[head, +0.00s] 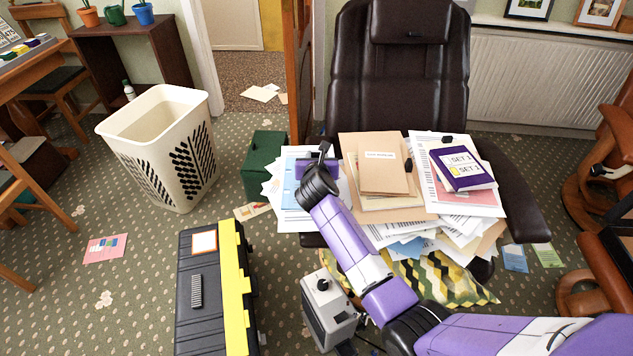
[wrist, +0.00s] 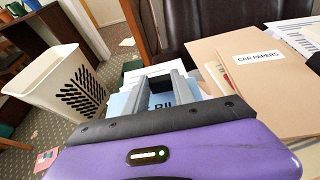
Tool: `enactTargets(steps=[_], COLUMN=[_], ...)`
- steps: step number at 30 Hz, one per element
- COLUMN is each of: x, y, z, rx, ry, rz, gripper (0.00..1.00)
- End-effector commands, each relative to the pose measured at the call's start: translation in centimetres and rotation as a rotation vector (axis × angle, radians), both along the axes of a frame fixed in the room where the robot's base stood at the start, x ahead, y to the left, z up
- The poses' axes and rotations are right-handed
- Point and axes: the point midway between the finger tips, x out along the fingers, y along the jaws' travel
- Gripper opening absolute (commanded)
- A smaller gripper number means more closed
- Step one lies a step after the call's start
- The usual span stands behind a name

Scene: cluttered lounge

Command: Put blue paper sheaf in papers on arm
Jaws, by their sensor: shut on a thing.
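The blue paper sheaf (head: 289,189) shows as a pale blue strip left of my gripper. In the wrist view the blue sheaf (wrist: 118,103) shows beside and between the fingers, with the letters "BIL" partly visible. My gripper (head: 323,150) is over the left side of the chair, shut on the sheaf's edge; its fingers (wrist: 161,78) hide part of it. Loose white papers (head: 292,220) lie around and under the sheaf at the chair's left arm. I cannot tell whether the sheaf touches them.
Tan folders (head: 383,172), labelled "CAR PAPERS" in the wrist view (wrist: 258,57), lie on the seat pile right of my gripper. A purple set (head: 462,168) lies further right. A white basket (head: 160,140), green box (head: 264,165) and black-yellow case (head: 205,300) stand left.

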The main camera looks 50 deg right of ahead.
Motion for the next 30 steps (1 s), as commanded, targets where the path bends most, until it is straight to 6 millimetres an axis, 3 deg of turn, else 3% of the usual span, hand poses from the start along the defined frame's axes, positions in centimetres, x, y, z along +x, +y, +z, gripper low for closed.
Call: enactTargets(steps=[1, 3, 13, 19, 30], x=[0.0, 0.0, 0.0, 0.0, 0.0], y=[0.1, 0.1, 0.0, 0.0, 0.0], z=[-1.7, -2.8, -5.2, -8.3, -8.6], rx=[0.000, -0.001, 0.000, 0.000, 0.000], ry=[0.002, 0.002, 0.000, 0.001, -0.001], rz=[0.002, 0.001, 0.000, 0.000, 0.001], gripper=[0.00, 0.00, 0.00, 0.00, 0.00])
